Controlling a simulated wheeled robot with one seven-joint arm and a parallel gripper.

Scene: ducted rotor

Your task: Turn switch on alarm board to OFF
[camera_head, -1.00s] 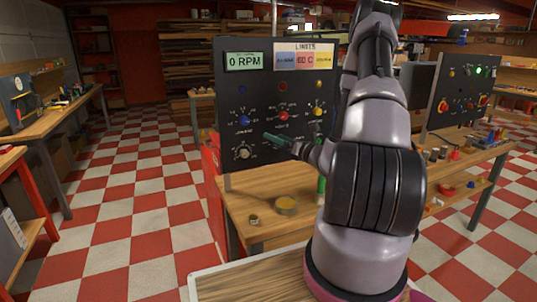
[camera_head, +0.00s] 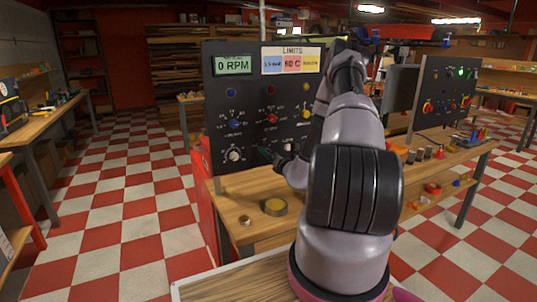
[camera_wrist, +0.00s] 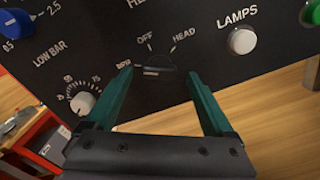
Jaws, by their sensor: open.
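The alarm board is a black upright panel (camera_head: 222,110) with a green 0 RPM display. In the wrist view its switch (camera_wrist: 152,71) is a small dark knob below the labels OFF (camera_wrist: 144,39) and HEAD (camera_wrist: 183,33), with an RPM label at its left. I cannot tell which label it points to. My gripper (camera_wrist: 159,74) is open, with one teal finger on each side of the switch. I cannot tell whether they touch it. In the head view my gripper (camera_head: 264,153) is low in front of the board and the switch is not clear.
A white LOW BAR dial (camera_wrist: 82,102) is left of the fingers; a white LAMPS button (camera_wrist: 242,41) is to the right. A green button (camera_wrist: 313,14) is at the right edge.

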